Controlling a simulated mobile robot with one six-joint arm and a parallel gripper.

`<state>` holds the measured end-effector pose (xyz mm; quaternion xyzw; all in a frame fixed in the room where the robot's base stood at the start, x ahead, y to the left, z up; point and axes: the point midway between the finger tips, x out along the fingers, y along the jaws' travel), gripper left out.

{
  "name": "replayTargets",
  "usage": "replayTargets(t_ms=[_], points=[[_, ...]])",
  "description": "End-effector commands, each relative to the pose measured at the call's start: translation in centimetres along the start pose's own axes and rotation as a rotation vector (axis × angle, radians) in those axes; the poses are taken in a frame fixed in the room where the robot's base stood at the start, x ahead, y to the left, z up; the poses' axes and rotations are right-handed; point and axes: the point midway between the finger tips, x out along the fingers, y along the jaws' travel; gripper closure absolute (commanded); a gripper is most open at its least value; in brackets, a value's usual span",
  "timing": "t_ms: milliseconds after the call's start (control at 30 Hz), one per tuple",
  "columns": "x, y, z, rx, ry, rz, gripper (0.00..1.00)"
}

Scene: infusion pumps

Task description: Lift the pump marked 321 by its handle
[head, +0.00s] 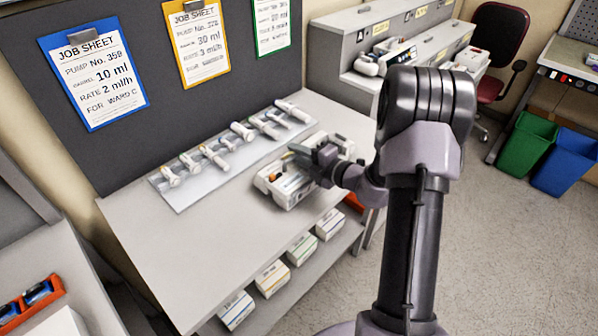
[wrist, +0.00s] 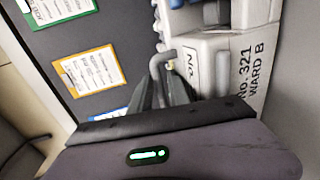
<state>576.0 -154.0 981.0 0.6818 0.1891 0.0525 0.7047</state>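The pump marked 321 (wrist: 245,75) is white; its side reads No. 321 WARD B in the wrist view. Its grey bent handle (wrist: 157,62) stands out at its left side there. In the head view the white pump (head: 283,190) is on the grey table, partly hidden by my gripper (head: 312,160). In the wrist view my two dark gripper fingers (wrist: 162,85) are on either side of the handle, close to it. I cannot tell whether they press on it.
A pale strip (head: 190,195) with several syringes lies along the back of the table (head: 165,260). Job sheets, including a blue one (head: 92,70), hang on the dark board. Small boxes (head: 272,278) stand on the shelf below. The table's front left is clear.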

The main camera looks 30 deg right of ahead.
Motion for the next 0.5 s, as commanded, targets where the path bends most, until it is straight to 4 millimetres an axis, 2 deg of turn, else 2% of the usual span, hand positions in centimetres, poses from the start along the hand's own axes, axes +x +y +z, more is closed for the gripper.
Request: replayTargets(t_ms=[133,233,500], points=[[-0.06,0.09,0.01,-0.001,0.000,0.000,0.80],[-0.07,0.08,0.00,-0.001,0.000,0.000,1.00],[-0.08,0.08,-0.01,-0.002,0.001,0.000,1.00]])
